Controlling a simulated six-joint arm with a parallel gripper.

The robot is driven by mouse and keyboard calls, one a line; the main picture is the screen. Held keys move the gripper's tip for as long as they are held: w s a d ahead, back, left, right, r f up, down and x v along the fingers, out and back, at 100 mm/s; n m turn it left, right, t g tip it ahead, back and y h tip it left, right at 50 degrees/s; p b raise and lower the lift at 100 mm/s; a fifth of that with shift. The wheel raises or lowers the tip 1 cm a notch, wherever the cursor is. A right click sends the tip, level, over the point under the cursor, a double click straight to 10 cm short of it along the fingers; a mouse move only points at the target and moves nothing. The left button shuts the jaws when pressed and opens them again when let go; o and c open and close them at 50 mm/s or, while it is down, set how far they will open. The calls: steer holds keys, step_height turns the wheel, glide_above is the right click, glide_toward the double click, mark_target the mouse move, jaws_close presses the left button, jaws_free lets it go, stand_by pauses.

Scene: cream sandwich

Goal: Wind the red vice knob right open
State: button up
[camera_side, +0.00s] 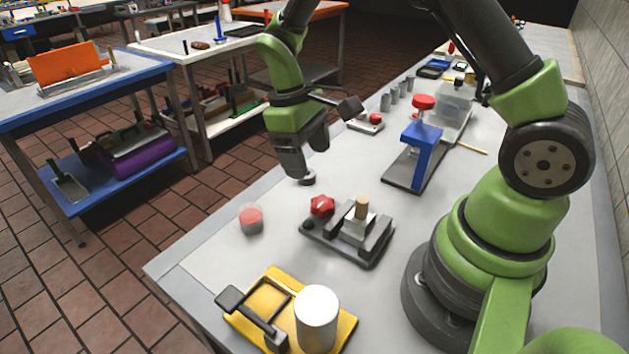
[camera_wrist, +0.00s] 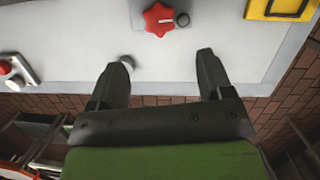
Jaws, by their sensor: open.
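The red vice knob (camera_side: 322,206) is a lobed star-shaped handle at the left end of the small dark vice (camera_side: 349,237) on the grey bench. The vice has a light block and a tan peg standing in it. In the wrist view the red knob (camera_wrist: 159,19) shows at the top, with a white line across its face. My gripper (camera_side: 300,172) is above the bench, behind and left of the knob, and apart from it. The knob lies beyond the fingertips there.
A yellow fixture (camera_side: 262,299) with a black-handled clamp and a white cylinder (camera_side: 317,318) stand in front. A red-topped jar (camera_side: 250,218) is left of the vice. A blue press (camera_side: 415,153) stands behind it.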

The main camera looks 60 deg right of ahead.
mark_target(323, 202)
steer(key=s+f+m+t, duration=0.1)
steer(key=f, duration=0.2)
steer(key=f+m, duration=0.1)
steer(key=f, duration=0.2)
steer(key=s+f+m+t, duration=0.1)
steer(key=f+m, duration=0.1)
steer(key=f, duration=0.1)
steer(key=shift+s+d+f+t+y, duration=0.2)
steer(key=shift+s+d+t+y, duration=0.1)
steer(key=shift+s+d, duration=0.1)
steer(key=shift+c, duration=0.2)
steer(key=c, duration=0.9)
steer(key=shift+n, duration=2.4)
